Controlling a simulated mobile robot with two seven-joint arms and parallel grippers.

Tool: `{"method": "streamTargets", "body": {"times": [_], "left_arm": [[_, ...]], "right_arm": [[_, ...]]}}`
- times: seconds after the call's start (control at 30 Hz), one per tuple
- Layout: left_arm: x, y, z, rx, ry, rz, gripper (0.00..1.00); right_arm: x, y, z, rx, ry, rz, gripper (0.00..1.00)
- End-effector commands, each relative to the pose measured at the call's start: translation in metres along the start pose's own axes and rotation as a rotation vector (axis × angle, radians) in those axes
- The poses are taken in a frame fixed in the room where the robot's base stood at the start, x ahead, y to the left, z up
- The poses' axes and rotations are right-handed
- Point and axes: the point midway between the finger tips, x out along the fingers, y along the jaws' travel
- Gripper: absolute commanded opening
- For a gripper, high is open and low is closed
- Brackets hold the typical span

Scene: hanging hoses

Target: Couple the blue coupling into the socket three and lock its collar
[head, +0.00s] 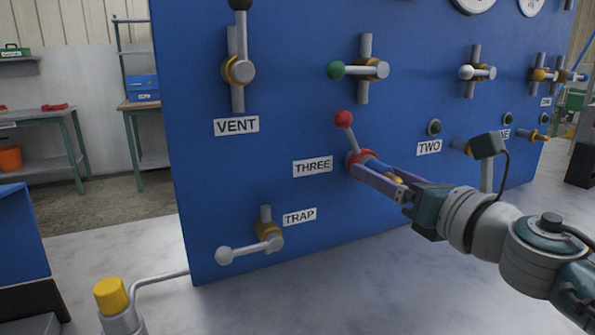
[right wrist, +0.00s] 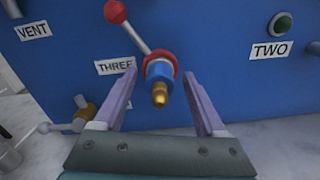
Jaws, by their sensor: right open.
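The blue coupling (right wrist: 159,74) sits at the socket beside the THREE label (right wrist: 115,66), with its brass end (right wrist: 159,95) pointing out towards my right wrist camera. A red ring (right wrist: 161,60) surrounds it at the panel side, and a lever with a red ball (right wrist: 116,12) leans up and left. In the head view the red ring (head: 354,160) and coupling are partly hidden by my fingers. My right gripper (head: 371,168) is open, its two fingers on either side of the coupling with gaps visible. Whether the collar is locked I cannot tell. My left gripper is not in view.
The blue panel (head: 300,110) carries several valves, including the VENT valve (head: 239,71), a green-ball valve (head: 337,69) and the TRAP valve (head: 268,230). The TWO label (head: 429,147) is to the right. A yellow-capped post (head: 111,296) stands front left.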

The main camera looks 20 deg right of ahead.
Motion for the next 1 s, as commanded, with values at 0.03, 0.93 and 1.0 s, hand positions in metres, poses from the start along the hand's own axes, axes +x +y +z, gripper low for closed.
{"method": "streamTargets", "body": {"times": [0.03, 0.93, 1.0], "left_arm": [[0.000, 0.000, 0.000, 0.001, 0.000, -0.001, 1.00], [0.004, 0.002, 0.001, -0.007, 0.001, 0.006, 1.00], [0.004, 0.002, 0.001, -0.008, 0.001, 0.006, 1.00]], "right_arm": [[-0.001, 0.000, 0.000, 0.000, 0.001, 0.000, 0.73], [-0.099, 0.000, 0.001, 0.000, -0.001, 0.000, 0.73], [-0.099, 0.000, 0.001, 0.000, -0.001, 0.000, 0.73]]}}
